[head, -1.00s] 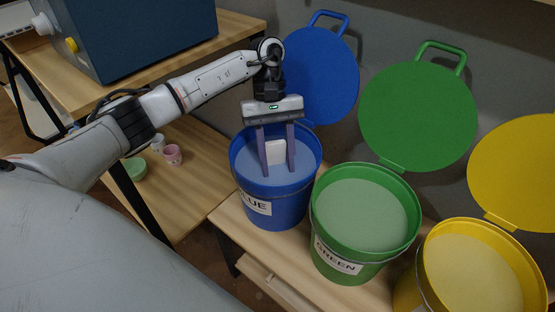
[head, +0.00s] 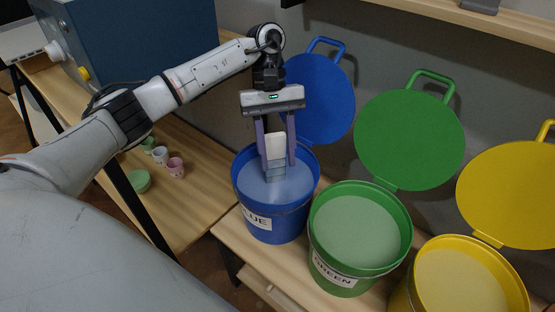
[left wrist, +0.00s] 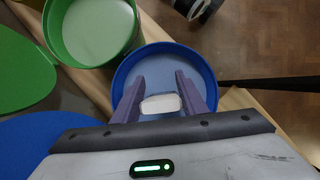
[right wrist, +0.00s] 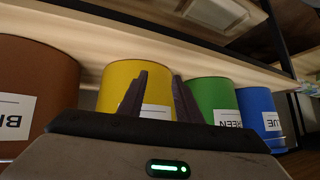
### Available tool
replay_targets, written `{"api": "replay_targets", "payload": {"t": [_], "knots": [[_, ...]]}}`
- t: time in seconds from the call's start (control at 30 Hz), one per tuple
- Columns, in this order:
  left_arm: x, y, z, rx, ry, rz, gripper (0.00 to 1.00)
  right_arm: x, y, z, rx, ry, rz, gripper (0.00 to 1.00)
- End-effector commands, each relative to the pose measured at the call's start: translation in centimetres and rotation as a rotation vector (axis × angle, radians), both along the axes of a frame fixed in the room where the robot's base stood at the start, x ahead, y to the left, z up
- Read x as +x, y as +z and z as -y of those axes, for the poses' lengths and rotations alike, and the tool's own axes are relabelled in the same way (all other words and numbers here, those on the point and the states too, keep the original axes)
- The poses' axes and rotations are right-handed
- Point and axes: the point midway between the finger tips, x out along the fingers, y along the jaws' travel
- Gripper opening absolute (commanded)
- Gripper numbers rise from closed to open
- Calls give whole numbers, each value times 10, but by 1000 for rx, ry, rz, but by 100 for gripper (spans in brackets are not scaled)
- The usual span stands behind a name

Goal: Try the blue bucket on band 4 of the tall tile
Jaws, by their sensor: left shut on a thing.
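The tall tile (head: 276,146) is upright in my left gripper (head: 278,160), over the open blue bucket (head: 272,224). Its upper part is white and its lower part is blue-grey in bands. I cannot tell whether its bottom end still touches the pale blue glaze. In the left wrist view the tile (left wrist: 160,104) shows end-on between the two fingers (left wrist: 161,85), with the blue bucket (left wrist: 122,76) below. My right gripper (right wrist: 160,78) is open and empty, facing the sides of the buckets; it is outside the head view.
The green bucket (head: 325,270) and yellow bucket (head: 403,300) stand open to the right, lids raised behind. A brown bucket (right wrist: 35,85) shows in the right wrist view. Small cups (head: 176,168) and a green bowl (head: 138,182) stand on the left table. A shelf (head: 500,22) hangs upper right.

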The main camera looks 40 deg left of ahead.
Motion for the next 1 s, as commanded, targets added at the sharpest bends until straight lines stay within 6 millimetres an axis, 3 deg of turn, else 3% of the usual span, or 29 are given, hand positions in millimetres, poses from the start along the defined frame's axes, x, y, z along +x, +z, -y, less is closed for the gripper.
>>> {"api": "replay_targets", "payload": {"t": [0.03,0.4,1.0], "knots": [[1,15,0,-1,-1,3,0,2,8,1,-7,2,0,31],[0,74,0,-1,0,3,0,-1,26,5,-32,11,-16,31],[0,80,0,-1,0,2,0,3,29,2,-23,2,-10,31]]}}
